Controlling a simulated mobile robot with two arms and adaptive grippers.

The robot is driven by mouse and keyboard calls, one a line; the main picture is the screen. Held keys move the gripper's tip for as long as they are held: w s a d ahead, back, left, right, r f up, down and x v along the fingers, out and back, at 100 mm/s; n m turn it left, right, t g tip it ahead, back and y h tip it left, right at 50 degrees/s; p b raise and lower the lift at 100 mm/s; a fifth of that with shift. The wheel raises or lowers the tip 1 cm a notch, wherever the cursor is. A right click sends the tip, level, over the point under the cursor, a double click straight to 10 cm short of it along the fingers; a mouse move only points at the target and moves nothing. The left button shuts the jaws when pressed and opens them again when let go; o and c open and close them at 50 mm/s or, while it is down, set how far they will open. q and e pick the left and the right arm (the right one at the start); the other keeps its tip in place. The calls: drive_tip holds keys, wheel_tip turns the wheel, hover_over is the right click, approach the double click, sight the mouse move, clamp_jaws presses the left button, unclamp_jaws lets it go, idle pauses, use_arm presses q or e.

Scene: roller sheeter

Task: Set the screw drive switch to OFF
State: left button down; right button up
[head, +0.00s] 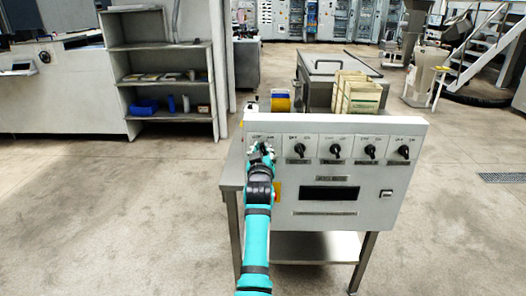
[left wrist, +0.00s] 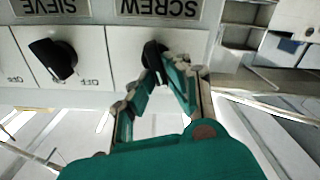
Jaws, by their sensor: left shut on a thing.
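The screw drive switch is a black rotary knob (left wrist: 151,50) on a white plate beside the label SCREW, which appears upside down in the left wrist view. In the head view it is the leftmost switch on the grey control panel (head: 345,240), and my gripper hides most of it. My left gripper (head: 263,149) is at this knob, and its fingers (left wrist: 162,66) are closed on it in the left wrist view. The knob's exact pointing direction is hard to tell behind the fingers. My right gripper is in neither view.
The black sieve knob (left wrist: 54,60) sits beside it with its own OFF marking. More black knobs (head: 336,150) continue rightward along the panel's top. The panel stands on a metal table (head: 232,172). Yellowish crates (head: 362,97) stand behind it. Open floor lies on both sides.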

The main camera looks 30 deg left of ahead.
use_arm(q)
drive_tip(key=shift+n, duration=0.4)
drive_tip(key=c, duration=1.3)
unclamp_jaws()
drive_tip(key=shift+c, duration=0.2)
wheel_tip(320, 180, up, 10)
